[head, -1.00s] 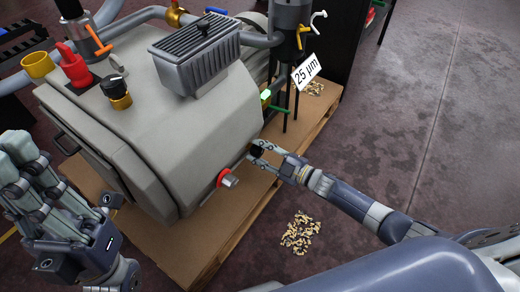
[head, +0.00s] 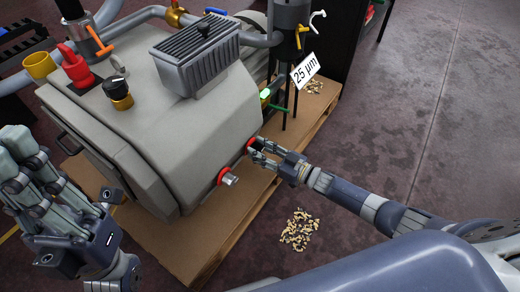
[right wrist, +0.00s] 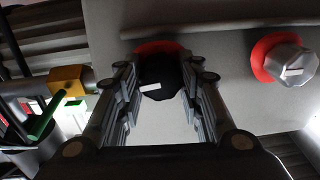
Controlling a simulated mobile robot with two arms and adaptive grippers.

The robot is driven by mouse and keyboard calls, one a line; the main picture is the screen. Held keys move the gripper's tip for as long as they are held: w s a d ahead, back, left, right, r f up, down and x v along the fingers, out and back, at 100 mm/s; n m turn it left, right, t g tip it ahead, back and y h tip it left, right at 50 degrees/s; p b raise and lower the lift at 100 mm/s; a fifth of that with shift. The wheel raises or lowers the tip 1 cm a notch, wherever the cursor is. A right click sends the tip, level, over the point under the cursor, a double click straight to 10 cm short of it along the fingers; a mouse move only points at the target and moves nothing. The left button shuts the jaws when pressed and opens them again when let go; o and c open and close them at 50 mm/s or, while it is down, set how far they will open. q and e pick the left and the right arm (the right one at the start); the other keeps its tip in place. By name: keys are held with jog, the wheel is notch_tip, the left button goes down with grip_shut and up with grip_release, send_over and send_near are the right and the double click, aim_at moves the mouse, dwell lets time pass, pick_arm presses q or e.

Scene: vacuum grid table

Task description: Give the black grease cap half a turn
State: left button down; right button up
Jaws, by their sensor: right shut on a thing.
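The black grease cap (right wrist: 163,78) sits on a red collar on the pump's side and has a white mark, tilted slightly in the right wrist view. My right gripper (right wrist: 165,84) is shut on it, with fingers on both sides. In the head view this gripper (head: 259,151) is at the pump's lower right side and largely hides the cap; some of the red collar (head: 250,144) shows. My left gripper (head: 65,185) is open and empty at the lower left, away from the cap.
A silver cap on a red collar (head: 228,179) is close by on the same side, also in the right wrist view (right wrist: 291,65). The grey pump (head: 180,140) stands on a wooden pallet (head: 205,245). Thin green-black rods and a "25 µm" tag (head: 305,71) are behind.

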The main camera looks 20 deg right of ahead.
jog(key=shift+d+m, duration=0.1)
jog(key=shift+m, duration=0.5)
jog(key=o, duration=1.1)
jog(key=shift+c, duration=0.2)
jog(key=v, duration=1.2)
